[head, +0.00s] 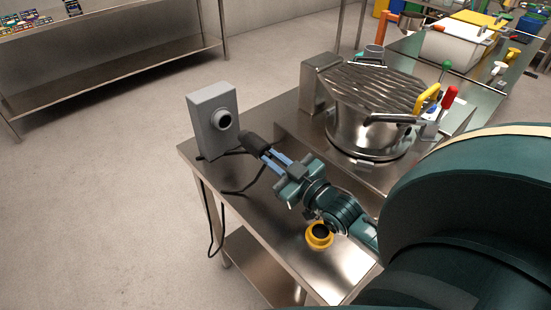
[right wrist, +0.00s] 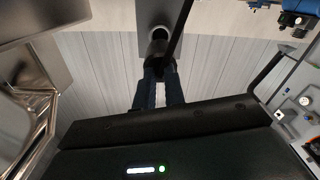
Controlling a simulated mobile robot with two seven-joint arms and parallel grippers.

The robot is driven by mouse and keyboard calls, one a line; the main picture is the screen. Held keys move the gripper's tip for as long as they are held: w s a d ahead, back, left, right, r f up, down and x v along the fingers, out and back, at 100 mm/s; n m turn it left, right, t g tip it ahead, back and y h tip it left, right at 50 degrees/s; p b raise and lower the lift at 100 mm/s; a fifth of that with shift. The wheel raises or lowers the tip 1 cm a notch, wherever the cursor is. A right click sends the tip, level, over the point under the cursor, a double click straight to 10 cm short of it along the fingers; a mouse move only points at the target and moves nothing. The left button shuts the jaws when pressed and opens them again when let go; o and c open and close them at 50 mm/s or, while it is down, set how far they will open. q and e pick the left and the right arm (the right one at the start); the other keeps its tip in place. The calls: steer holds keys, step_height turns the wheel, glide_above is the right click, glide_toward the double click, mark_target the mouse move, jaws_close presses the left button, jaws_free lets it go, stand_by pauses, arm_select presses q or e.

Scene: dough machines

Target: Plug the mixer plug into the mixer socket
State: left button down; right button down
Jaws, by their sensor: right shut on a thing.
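The mixer socket (head: 222,119) is a round, dark-rimmed opening on the front of a grey box (head: 198,128) at the table's far left corner. The black mixer plug (head: 254,143) is held in the fingers of my right gripper (head: 270,157), which is shut on it. The plug's nose points at the box and sits a little right of and below the socket in the head view, apart from it. In the right wrist view the plug (right wrist: 158,50) is in front of the socket (right wrist: 160,32) and partly overlaps it. My left gripper is not in view.
The steel mixer (head: 368,130) with a slatted lid stands right of my gripper. A yellow ring-shaped part (head: 319,236) is on the steel table (head: 284,243), beneath my right forearm. A black cable (head: 208,215) hangs over the table's left edge.

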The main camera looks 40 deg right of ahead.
mark_target(249, 141)
steer(key=shift+w, duration=0.6)
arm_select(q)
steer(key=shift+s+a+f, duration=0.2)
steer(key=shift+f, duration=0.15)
arm_select(e)
steer(key=shift+w+a, duration=0.15)
steer(key=shift+w, duration=1.05)
steer(key=shift+w+a, duration=0.1)
steer(key=shift+w, duration=1.05)
arm_select(q)
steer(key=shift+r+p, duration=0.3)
steer(key=shift+p, duration=0.1)
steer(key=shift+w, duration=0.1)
arm_select(e)
steer(key=shift+w, duration=0.9)
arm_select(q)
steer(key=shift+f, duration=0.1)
arm_select(e)
steer(key=shift+w+a, duration=0.15)
steer(key=shift+w, duration=0.6)
steer(key=c, duration=0.8)
jaws_free()
steer(key=shift+c, duration=0.2)
steer(key=o, duration=0.4)
steer(key=shift+c, duration=0.2)
